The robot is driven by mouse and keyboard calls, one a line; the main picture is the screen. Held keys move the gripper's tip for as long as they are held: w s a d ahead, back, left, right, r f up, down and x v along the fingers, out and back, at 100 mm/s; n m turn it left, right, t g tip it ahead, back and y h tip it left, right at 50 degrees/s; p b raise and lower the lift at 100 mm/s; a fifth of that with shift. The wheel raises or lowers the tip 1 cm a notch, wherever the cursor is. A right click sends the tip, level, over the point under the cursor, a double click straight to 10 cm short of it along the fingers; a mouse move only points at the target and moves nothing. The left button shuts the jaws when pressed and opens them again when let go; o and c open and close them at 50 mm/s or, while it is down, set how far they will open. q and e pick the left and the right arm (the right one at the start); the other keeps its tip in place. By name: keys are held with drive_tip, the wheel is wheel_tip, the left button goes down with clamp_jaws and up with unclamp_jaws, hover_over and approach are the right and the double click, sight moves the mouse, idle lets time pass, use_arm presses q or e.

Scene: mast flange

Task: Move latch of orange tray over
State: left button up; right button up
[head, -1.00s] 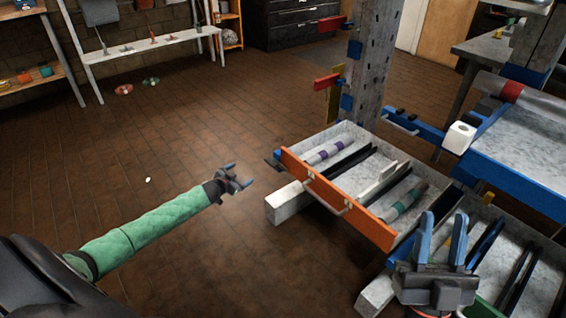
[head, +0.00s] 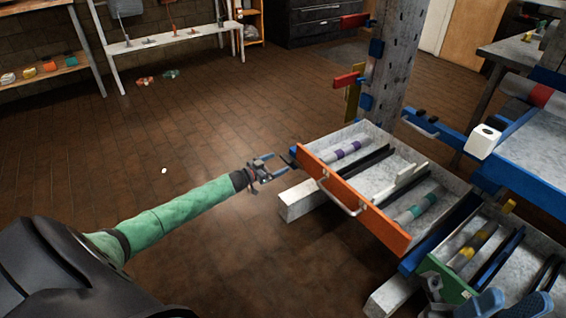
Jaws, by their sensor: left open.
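The orange tray (head: 352,199) has an orange front panel with a silver handle and a grey inside. A small dark latch piece (head: 291,159) sticks out at the panel's left end. My left gripper (head: 280,163) is open, with its two fingers pointing at the latch piece. It is very close to that piece; I cannot tell whether they touch. Nothing shows held in it.
A grey post (head: 398,70) with coloured parts rises behind. A blue-framed bench (head: 535,185) with a white roll (head: 483,141) is at right.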

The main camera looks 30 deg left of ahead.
sight(284, 160)
use_arm(q)
drive_tip(key=shift+b+x, duration=0.3)
drive_tip(key=shift+x, duration=1.55)
